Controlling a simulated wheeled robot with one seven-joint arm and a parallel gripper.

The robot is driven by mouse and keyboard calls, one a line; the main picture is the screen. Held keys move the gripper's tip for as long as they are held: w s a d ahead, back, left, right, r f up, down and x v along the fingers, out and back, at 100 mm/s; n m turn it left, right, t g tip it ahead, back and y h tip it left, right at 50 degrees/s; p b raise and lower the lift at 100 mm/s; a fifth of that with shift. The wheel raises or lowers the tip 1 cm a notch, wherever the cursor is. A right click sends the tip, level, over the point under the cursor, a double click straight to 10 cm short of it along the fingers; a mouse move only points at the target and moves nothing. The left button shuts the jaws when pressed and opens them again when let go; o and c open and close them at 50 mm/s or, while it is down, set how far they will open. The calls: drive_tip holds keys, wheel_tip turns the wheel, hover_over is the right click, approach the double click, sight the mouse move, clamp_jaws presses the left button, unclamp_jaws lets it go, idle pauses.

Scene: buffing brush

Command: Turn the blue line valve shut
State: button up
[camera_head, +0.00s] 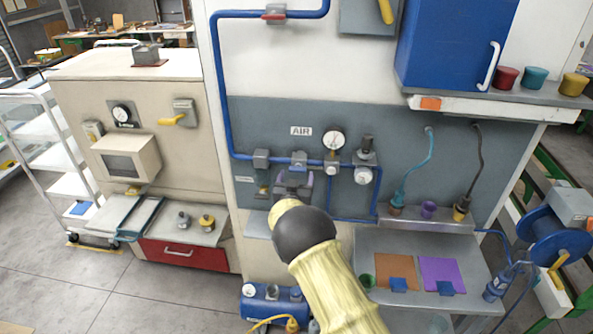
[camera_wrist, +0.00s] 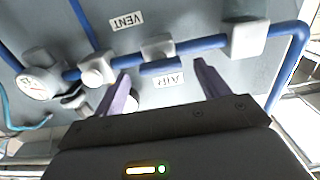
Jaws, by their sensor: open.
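The blue line (camera_head: 240,155) runs down the grey panel and then across it. A valve (camera_head: 298,158) sits on its level run, under the AIR label (camera_head: 301,131). The valve body also shows in the wrist view (camera_wrist: 158,47), which is turned upside down. Its blue handle (camera_wrist: 160,67) lies roughly along the pipe. My gripper (camera_head: 295,176) is in front of the panel, just below the valve. Its purple fingers (camera_wrist: 163,70) are open, one toward each side of the handle, with nothing held. I cannot tell the remaining depth to the handle.
A pressure gauge (camera_head: 333,140) and regulator (camera_head: 365,160) sit right of the valve. A red-handled valve (camera_head: 274,14) is on the upper pipe. A blue cabinet (camera_head: 450,45) and grey shelf (camera_head: 420,255) are at right.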

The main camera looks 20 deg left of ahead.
drive_tip(key=shift+x, duration=0.9)
drive_tip(key=c, duration=1)
